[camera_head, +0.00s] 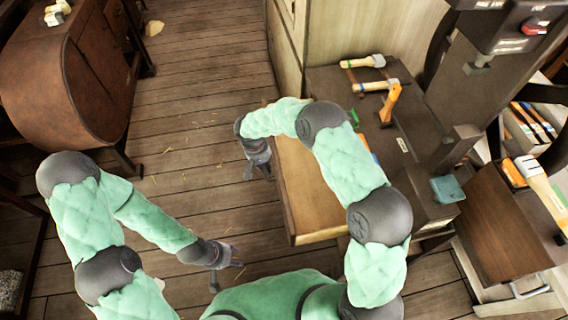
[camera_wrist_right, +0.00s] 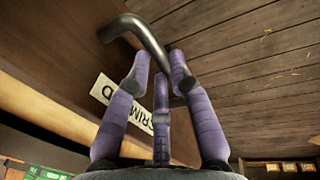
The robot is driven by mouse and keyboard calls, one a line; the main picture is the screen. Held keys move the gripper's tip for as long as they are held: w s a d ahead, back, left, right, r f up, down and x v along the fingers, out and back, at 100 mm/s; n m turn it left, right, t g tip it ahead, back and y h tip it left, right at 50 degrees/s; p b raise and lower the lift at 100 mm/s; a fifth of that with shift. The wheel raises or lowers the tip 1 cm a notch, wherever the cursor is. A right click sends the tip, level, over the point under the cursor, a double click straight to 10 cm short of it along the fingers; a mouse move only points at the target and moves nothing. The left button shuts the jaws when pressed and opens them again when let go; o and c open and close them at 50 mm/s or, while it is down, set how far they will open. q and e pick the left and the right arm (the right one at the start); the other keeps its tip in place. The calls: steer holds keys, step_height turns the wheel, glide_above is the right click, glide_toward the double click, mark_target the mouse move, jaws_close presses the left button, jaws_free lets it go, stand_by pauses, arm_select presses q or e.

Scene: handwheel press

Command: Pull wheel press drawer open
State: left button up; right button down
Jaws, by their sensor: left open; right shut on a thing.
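The wooden drawer (camera_head: 310,200) sticks out to the left from the dark press bench (camera_head: 430,205), its pale inside visible from above. My right arm covers part of it. In the right wrist view, a dark bent metal handle (camera_wrist_right: 140,32) stands off the brown drawer front (camera_wrist_right: 55,65), which has a white lettered label (camera_wrist_right: 120,100). My right gripper (camera_wrist_right: 160,75) is shut on the handle, its three purple fingers at the bar. It also shows in the head view (camera_head: 259,174) at the drawer's front. My left gripper (camera_head: 228,277) is open and empty above the floor.
A rounded brown cabinet (camera_head: 65,80) stands at the upper left. Another brown drawer or box (camera_head: 500,225) is at the right. Plank floor (camera_head: 190,110) is clear left of the drawer.

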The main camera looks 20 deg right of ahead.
steer(key=a, duration=0.5)
steer(key=shift+w+a+b, duration=0.15)
steer(key=shift+a+b, duration=0.15)
steer(key=shift+a, duration=0.1)
steer(key=c, duration=1.1)
jaws_free()
steer(key=shift+r, duration=0.1)
step_height(320, 180, up, 12)
steer(key=a, duration=0.2)
steer(key=shift+f, duration=0.2)
steer(key=shift+w, duration=0.1)
